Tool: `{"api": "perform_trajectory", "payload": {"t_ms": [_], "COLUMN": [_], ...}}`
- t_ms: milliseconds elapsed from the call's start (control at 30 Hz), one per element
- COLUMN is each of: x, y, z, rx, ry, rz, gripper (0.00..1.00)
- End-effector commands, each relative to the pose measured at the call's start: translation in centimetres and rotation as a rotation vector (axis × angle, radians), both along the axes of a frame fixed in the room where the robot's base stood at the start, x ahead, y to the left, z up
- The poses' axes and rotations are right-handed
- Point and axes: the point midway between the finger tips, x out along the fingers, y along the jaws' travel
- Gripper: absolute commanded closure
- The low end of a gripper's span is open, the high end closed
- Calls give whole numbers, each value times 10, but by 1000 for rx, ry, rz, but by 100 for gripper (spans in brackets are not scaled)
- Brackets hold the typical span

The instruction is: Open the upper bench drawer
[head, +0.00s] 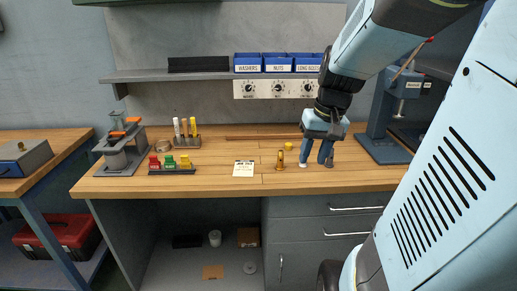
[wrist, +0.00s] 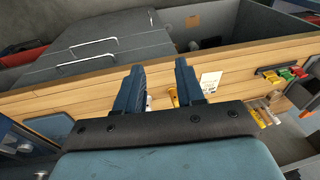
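The upper bench drawer (head: 300,206) is in the grey cabinet under the right part of the wooden bench, and looks shut. My gripper (head: 315,163) is above the bench top, pointing down, back from the front edge and clear of the handle. In the wrist view its two dark blue fingers (wrist: 158,70) are apart with nothing held between them.
A lower drawer with its own handle (head: 346,234) lies below. On the wooden bench top (head: 225,182) stand a brass-coloured piece (head: 280,160) just left of my gripper, a note card (head: 243,168), and a press (head: 383,130) at right.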

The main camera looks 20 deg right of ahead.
Motion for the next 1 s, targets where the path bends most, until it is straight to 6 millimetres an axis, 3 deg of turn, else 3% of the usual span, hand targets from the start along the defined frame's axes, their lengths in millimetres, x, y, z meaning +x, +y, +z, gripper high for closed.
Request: {"api": "perform_trajectory", "payload": {"t_ms": [200, 500, 1000], "x": [18, 27, 4], "y": [-44, -106, -214], "z": [-38, -92, -184], "rx": [146, 388, 830], "ry": [98, 147, -6], "rz": [-83, -196, -417], "gripper": [62, 62, 62]}}
